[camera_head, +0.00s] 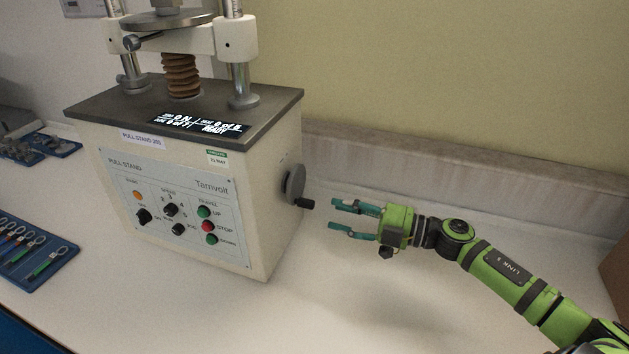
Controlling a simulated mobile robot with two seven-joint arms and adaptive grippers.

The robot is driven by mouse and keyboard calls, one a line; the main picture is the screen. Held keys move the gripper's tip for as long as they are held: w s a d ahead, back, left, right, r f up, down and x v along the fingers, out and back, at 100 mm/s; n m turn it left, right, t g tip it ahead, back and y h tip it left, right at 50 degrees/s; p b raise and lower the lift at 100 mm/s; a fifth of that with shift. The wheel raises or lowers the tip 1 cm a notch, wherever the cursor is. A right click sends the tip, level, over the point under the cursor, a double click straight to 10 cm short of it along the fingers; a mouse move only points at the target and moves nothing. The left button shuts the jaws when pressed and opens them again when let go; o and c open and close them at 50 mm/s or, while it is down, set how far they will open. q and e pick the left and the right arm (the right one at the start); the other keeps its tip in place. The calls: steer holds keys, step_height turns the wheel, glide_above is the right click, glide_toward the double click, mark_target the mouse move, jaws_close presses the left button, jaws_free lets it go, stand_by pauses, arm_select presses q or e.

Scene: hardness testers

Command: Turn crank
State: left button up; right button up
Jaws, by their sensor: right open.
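The crank is a grey handwheel (293,182) on the right side wall of the pull stand (200,190). Its black handle (306,203) sticks out to the right at the wheel's lower edge. My right gripper (334,215) comes in from the right, with green fingers apart and nothing between them. Its fingertips point left at the handle, with a small gap between them and the handle. The pull stand is a cream box with a dark top, a front panel of knobs and buttons, and a lit display. My left gripper is out of view.
A blue tray (40,272) with several coloured tools lies at the left edge. Another blue tray (62,147) with small parts lies further back. The white bench (330,310) is clear in front and right of the stand. A low ledge (420,165) runs along the wall behind. A brown object (617,265) stands at the right edge.

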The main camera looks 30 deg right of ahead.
mark_target(312, 208)
steer(key=shift+w+a+r+p, duration=0.2)
steer(key=shift+w+a+r, duration=0.05)
steer(key=shift+w+a, duration=0.25)
steer(key=shift+w+a+r+p, duration=0.2)
steer(key=shift+w+a, duration=0.15)
steer(key=shift+a, duration=0.25)
steer(key=x, duration=0.4)
steer(key=shift+w+f+p, duration=0.15)
steer(key=shift+f+p, duration=0.05)
steer(key=shift+p, duration=0.2)
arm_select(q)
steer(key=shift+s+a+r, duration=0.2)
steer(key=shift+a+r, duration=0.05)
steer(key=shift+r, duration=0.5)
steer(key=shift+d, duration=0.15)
arm_select(e)
jaws_close()
